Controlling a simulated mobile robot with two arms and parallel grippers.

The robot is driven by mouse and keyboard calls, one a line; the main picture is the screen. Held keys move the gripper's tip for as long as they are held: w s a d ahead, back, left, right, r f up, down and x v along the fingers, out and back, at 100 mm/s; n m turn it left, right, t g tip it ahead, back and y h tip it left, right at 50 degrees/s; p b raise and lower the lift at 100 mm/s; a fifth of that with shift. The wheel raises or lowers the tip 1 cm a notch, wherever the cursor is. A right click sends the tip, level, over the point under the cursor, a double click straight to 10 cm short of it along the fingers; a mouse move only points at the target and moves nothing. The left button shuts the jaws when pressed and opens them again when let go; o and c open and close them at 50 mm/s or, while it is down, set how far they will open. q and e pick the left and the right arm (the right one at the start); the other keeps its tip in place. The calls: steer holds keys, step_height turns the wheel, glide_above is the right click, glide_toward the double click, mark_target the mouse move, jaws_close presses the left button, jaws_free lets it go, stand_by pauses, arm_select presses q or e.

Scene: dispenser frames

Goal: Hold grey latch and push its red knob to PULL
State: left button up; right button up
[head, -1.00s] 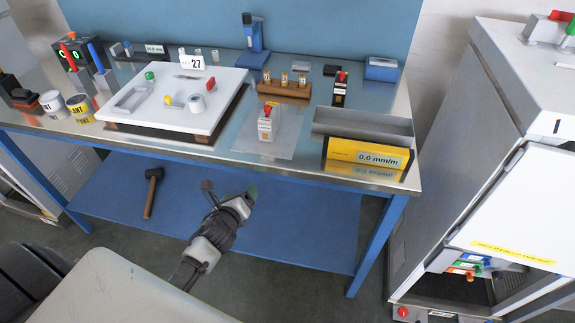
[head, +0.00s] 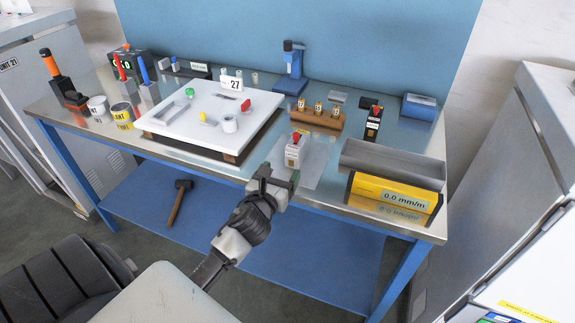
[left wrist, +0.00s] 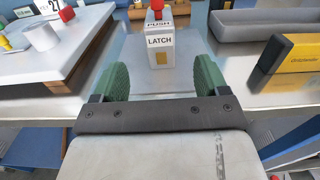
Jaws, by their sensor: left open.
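The grey latch (head: 293,155) stands upright on a clear plate near the table's front edge, with its red knob (head: 296,136) on top. In the left wrist view the latch (left wrist: 161,52) is labelled LATCH, with PUSH written above that, and the red knob (left wrist: 157,5) is cut by the top edge. My left gripper (head: 278,178) is just in front of the latch at the table edge. Its green fingers (left wrist: 163,82) are apart and empty, with the latch beyond and between them in the picture. My right gripper does not show.
Left of the latch is a white board (head: 190,132) with small parts and a 27 sign. Right is a grey trough with a yellow gauge block (head: 392,198) reading 0.0 mm/m. Behind is a wooden block (head: 317,118) with several brass pieces. Clear plate (head: 318,165) surrounds the latch.

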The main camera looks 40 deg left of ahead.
mark_target(292, 155)
arm_select(q)
steer(key=shift+x, duration=1.05)
steer(key=p+x, duration=0.1)
steer(key=x, duration=0.6)
steer(key=shift+w, duration=0.3)
steer(key=shift+w+a+r, duration=0.1)
steer(key=shift+w+a, duration=0.05)
steer(key=shift+w, duration=0.4)
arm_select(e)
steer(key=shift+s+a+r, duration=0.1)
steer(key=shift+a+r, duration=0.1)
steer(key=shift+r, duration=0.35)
arm_select(q)
steer(key=shift+c, duration=0.4)
steer(key=c, duration=1.1)
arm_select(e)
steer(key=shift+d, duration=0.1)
